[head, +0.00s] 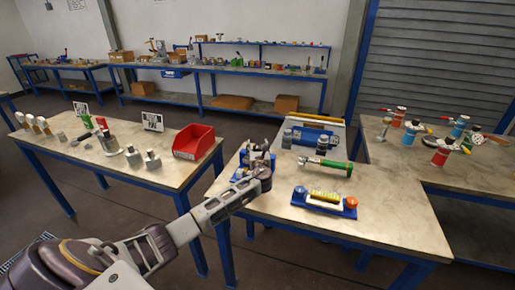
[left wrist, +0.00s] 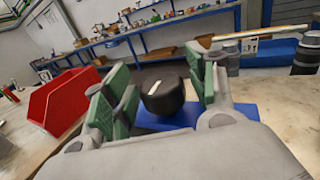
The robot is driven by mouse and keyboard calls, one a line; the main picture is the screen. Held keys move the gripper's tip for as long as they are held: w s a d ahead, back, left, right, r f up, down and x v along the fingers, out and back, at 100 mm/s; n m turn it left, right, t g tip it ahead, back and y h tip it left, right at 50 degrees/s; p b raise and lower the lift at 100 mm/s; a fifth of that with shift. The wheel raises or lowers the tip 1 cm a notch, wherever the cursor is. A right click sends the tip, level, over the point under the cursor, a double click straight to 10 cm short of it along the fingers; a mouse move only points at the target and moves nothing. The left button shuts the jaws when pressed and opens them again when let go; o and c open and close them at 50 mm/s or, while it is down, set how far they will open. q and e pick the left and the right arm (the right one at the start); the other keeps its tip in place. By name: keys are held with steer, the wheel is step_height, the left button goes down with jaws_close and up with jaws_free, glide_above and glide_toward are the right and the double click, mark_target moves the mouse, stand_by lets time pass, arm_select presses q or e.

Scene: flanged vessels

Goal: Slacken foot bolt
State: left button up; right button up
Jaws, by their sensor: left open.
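My left gripper (head: 257,163) reaches over the left edge of the middle table, at a small blue fixture (head: 238,176). In the left wrist view, its green-padded fingers (left wrist: 160,95) are open. A dark rounded part with a white mark (left wrist: 166,98) shows between and beyond the pads, above a blue base (left wrist: 148,121). There is a gap on both sides of it, and I cannot tell whether it is the foot bolt. In the head view the gripper hides much of the fixture. My right gripper is not in view.
A green-handled tool (head: 328,164) and a blue holder with a yellow bar (head: 325,199) lie to the right. Dark cylinders (head: 287,139) stand behind. A red bin (head: 194,142) sits on the left table. The middle table's front (head: 380,232) is clear.

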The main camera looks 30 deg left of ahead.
arm_select(q)
steer(key=shift+v, duration=6)
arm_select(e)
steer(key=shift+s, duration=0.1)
arm_select(q)
steer(key=shift+r+p, duration=0.75)
step_height(320, 180, up, 8)
steer(key=p, duration=0.8)
steer(key=shift+r, duration=0.15)
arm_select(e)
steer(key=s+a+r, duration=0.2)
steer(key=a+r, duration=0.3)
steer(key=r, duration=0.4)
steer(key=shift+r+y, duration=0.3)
